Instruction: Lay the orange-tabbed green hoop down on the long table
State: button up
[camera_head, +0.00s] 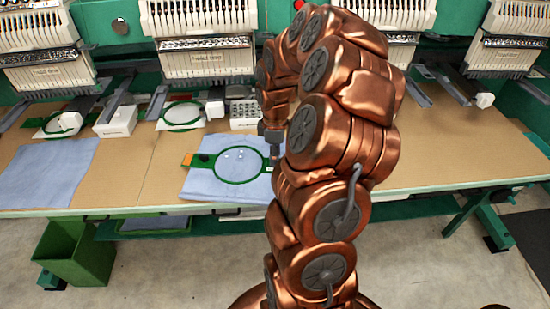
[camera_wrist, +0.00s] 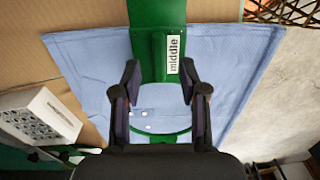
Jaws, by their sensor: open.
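The green hoop (camera_head: 240,181) appears to lie flat on a folded light-blue cloth (camera_head: 205,186) on the long table (camera_head: 150,180). Its orange tab (camera_head: 188,160) points left in the head view. In the wrist view, a green piece labelled "middle" (camera_wrist: 157,45) runs between the fingers to the top edge, with the green ring (camera_wrist: 170,137) below it, partly covered. The orange tab does not show there. My gripper (camera_wrist: 159,78) is open, one finger on each side of the green piece. In the head view my gripper (camera_head: 273,150) is at the hoop's right end, partly hidden by my arm.
Another blue cloth (camera_head: 45,175) lies at left. Behind are another hoop (camera_head: 184,113), a white box (camera_head: 116,121), a box with round holes (camera_head: 244,115) and embroidery machines (camera_head: 205,55). A green bin (camera_head: 75,252) stands below the front edge. The table's right side is clear.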

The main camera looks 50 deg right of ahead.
notch_tip(320, 180, up, 10)
jog(key=shift+r, duration=0.15)
dwell(0.3)
jog(key=s+a+r+m, duration=0.1)
jog(key=s+a+r, duration=0.15)
jog(key=a, duration=0.65)
jog(key=s+a+r+m, duration=0.1)
jog(key=s+a, duration=0.2)
jog(key=a, duration=0.6)
jog(key=s+a+f+m+g, duration=0.1)
jog(key=s+a+m, duration=0.2)
jog(key=s+a, duration=0.2)
jog(key=s+a+f+m, duration=0.1)
jog(key=s+a, duration=0.4)
jog(key=s, duration=0.5)
jog(key=shift+s+a+f+m+g, duration=0.15)
jog(key=shift+s+f+m+g, duration=0.25)
jog(key=shift+m, duration=0.5)
